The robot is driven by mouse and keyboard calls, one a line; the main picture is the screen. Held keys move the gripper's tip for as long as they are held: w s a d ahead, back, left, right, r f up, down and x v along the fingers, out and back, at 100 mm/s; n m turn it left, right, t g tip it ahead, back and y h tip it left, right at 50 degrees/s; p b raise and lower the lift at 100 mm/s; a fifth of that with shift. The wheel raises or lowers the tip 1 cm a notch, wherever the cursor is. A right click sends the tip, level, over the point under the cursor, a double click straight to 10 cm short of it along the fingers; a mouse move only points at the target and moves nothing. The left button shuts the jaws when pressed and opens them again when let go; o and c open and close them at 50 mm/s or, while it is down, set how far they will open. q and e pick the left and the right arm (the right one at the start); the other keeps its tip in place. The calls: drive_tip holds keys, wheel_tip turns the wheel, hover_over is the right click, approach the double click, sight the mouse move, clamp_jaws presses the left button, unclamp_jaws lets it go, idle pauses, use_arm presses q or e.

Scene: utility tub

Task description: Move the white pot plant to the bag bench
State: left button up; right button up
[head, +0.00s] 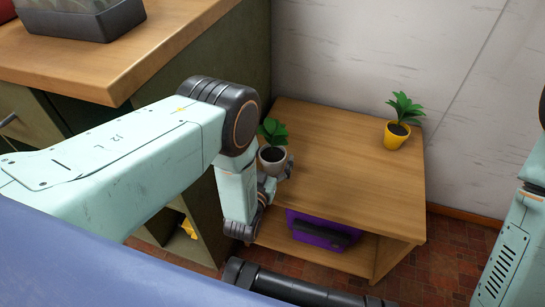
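The white pot plant (272,157), a small pale pot with dark soil and green leaves, is upright at the left side of a wooden bench (335,165). My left gripper (276,176) is at the pot, its fingers close against the pot's lower sides. It appears shut on the pot. The pot's base is hidden by the fingers, so I cannot tell if it touches the bench top. A purple bag (318,231) lies on the bench's lower shelf. My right arm shows at the right edge; its gripper is out of view.
A yellow pot plant (397,134) stands at the bench's back right. The middle and front of the bench top are clear. A higher wooden counter (130,65) with a dark-based container (85,18) stands at upper left. A white wall (400,45) is behind the bench.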

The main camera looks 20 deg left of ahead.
use_arm(q)
drive_tip(key=shift+o, duration=0.4)
drive_tip(key=shift+r, duration=0.1)
drive_tip(key=shift+s+r+p, duration=0.15)
drive_tip(key=shift+s+p, duration=0.05)
drive_tip(key=shift+p, duration=0.1)
drive_tip(key=s+p, duration=0.3)
drive_tip(key=s, duration=0.8)
drive_tip(key=shift+s+r+p, duration=0.25)
drive_tip(key=shift+s+p, duration=0.05)
